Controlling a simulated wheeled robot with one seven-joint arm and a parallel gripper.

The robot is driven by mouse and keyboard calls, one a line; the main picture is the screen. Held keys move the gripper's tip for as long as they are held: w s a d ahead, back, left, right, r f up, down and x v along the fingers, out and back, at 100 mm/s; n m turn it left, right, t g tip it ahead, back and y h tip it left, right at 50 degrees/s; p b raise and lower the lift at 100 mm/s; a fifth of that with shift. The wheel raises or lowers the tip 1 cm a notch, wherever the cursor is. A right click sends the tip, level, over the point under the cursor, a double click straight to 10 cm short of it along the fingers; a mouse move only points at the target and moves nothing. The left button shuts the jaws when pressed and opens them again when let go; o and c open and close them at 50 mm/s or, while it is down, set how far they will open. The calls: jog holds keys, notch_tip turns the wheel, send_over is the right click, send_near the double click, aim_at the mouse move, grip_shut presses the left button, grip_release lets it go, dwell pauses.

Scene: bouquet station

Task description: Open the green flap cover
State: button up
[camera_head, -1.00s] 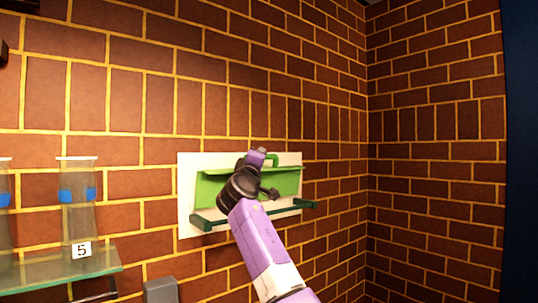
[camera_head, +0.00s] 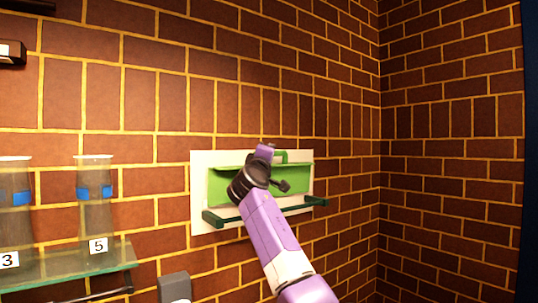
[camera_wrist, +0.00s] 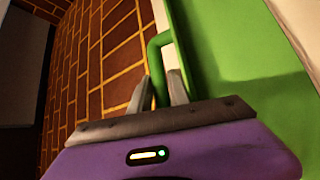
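The green flap cover (camera_head: 228,186) sits on a pale panel (camera_head: 203,154) on the brick wall in the head view. A light green lip runs along its top. A small green handle loop (camera_head: 281,153) rises from its upper edge; this handle also shows in the wrist view (camera_wrist: 158,62). My gripper (camera_head: 268,147) is at the cover's top edge, beside the visible part of the handle. In the wrist view my fingers (camera_wrist: 159,88) lie on either side of the handle and appear closed on it. My wrist hides part of the cover.
A dark green bar (camera_head: 296,207) juts out along the panel's bottom. At left, a glass shelf (camera_head: 113,259) holds blue-banded vases marked 3 (camera_head: 15,220) and 5 (camera_head: 96,215). A grey box (camera_head: 174,287) stands below. The right wall is bare.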

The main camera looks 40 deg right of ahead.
jog(key=shift+f, duration=0.2)
jog(key=shift+s+a+f+b, duration=0.2)
jog(key=shift+a+f+b, duration=0.05)
jog(key=shift+a+b, duration=0.1)
jog(key=r+b+v, duration=0.3)
jog(key=b+v, duration=0.1)
jog(key=v, duration=1.1)
jog(key=shift+s+a, duration=0.45)
jog(key=shift+s, duration=0.1)
dwell(0.3)
dwell(0.8)
